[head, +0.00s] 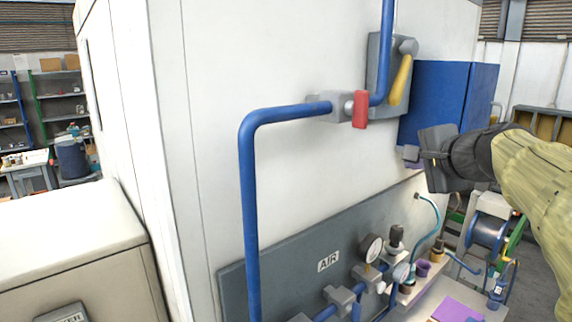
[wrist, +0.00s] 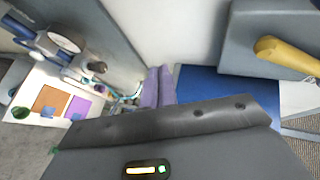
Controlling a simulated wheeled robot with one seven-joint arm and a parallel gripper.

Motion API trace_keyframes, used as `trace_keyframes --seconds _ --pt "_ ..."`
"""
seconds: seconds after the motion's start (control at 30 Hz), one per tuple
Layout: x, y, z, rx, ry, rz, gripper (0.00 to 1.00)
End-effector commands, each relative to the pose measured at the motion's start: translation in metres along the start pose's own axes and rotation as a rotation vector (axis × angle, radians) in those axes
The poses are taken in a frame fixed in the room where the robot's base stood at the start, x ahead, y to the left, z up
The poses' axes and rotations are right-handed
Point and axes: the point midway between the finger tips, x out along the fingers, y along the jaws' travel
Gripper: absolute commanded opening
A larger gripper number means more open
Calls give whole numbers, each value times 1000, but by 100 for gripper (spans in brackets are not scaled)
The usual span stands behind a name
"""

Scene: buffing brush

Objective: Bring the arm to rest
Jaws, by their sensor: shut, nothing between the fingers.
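My arm, in a pale yellow-green sleeve, comes in from the right in the head view. The dark gripper body fills the lower part of the wrist view.
A grey box with a yellow lever (head: 401,80) is on the wall above my gripper. A blue pipe (head: 250,200) with a red valve handle (head: 360,109) runs to its left. Below are a grey AIR panel (head: 290,275), a gauge (head: 371,248) and a shelf with small items.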

Motion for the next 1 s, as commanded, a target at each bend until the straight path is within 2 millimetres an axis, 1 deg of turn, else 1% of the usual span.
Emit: trace_keyframes --seconds 0.03,0.07,0.1,0.17,0.2,0.23,0.27,0.3,0.37,0.4,0.5,0.6,0.7,0.8,0.93,1.0 --pt "14 29 13 -48 -21 72 0" --pt "21 45 19 -81 -30 113 0" --pt "29 67 28 -128 -45 167 0" --pt "38 100 42 -202 -73 246 0" --pt "43 123 52 -256 -95 297 0" --pt "46 139 59 -298 -113 335 0" --pt "48 156 66 -343 -132 371 0" --pt "49 178 77 -402 -161 419 0" --pt "50 211 93 -500 -212 486 0" --pt "48 232 103 -566 -248 526 0" --pt "42 279 127 -725 -341 608 0" --pt "31 316 145 -863 -427 665 0" --pt "19 347 160 -987 -511 706 0" --pt "5 375 172 -1104 -597 736 0" --pt "-14 408 184 -1248 -709 761 0" --pt "-5 418 183 -1234 -691 757 0"
